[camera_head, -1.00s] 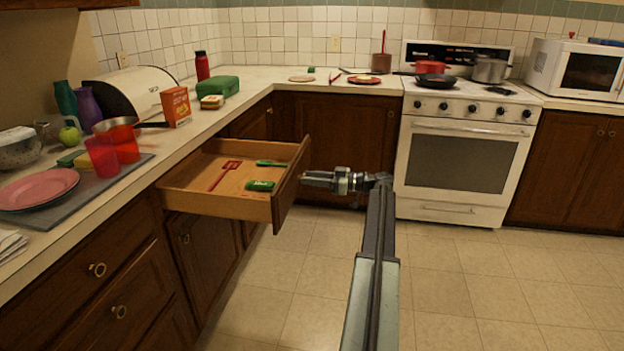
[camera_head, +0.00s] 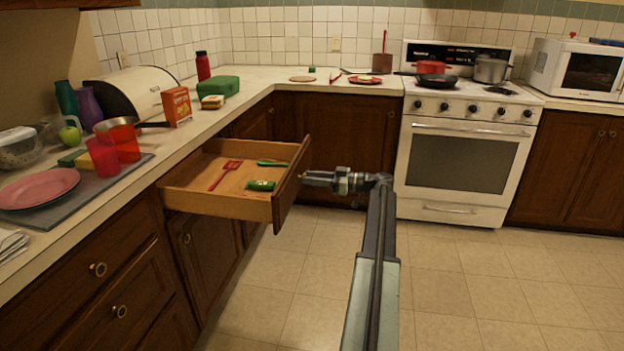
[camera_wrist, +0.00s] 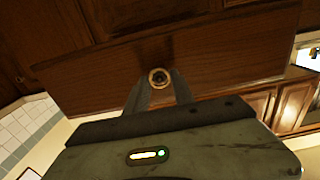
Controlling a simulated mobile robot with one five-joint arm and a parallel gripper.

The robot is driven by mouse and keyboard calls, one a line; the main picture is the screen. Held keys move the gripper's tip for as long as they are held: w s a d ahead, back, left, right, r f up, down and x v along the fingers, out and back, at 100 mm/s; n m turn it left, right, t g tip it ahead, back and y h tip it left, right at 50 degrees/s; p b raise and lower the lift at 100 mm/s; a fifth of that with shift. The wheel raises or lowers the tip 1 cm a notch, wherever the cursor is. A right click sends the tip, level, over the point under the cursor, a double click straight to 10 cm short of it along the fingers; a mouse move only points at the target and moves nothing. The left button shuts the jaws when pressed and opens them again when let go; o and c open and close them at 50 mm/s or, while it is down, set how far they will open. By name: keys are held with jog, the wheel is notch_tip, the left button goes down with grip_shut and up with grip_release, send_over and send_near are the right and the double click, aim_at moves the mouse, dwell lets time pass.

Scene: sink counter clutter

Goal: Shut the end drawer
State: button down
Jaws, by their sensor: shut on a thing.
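The end drawer (camera_head: 228,202) stands pulled open from the left counter. A red spatula, a green utensil and a green packet lie inside it. In the wrist view its dark wood front (camera_wrist: 220,60) fills the upper part, with a round brass knob (camera_wrist: 159,77) in the middle. My gripper (camera_head: 306,177) is at the outer face of the drawer front. In the wrist view its two fingers (camera_wrist: 158,84) are closed on the knob, one on each side. The finger contact is small in the head view.
The left counter (camera_head: 62,235) carries a plate, red cups, a pot and boxes above the drawer. A white stove (camera_head: 462,160) stands at the back right. The tiled floor (camera_head: 470,275) is clear.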

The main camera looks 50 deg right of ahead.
dwell(0.3)
send_near(231, 179)
jog(key=r+x, duration=0.1)
jog(key=x, duration=0.4)
jog(key=r+x, duration=0.1)
jog(key=x, duration=0.5)
jog(key=r+x, duration=0.2)
jog(key=x, duration=0.4)
jog(key=shift+w+a, duration=0.1)
jog(key=shift+a, duration=0.15)
jog(key=shift+r, duration=0.1)
jog(key=c, duration=1.1)
grip_release()
jog(key=shift+w+a, duration=0.1)
jog(key=v, duration=0.8)
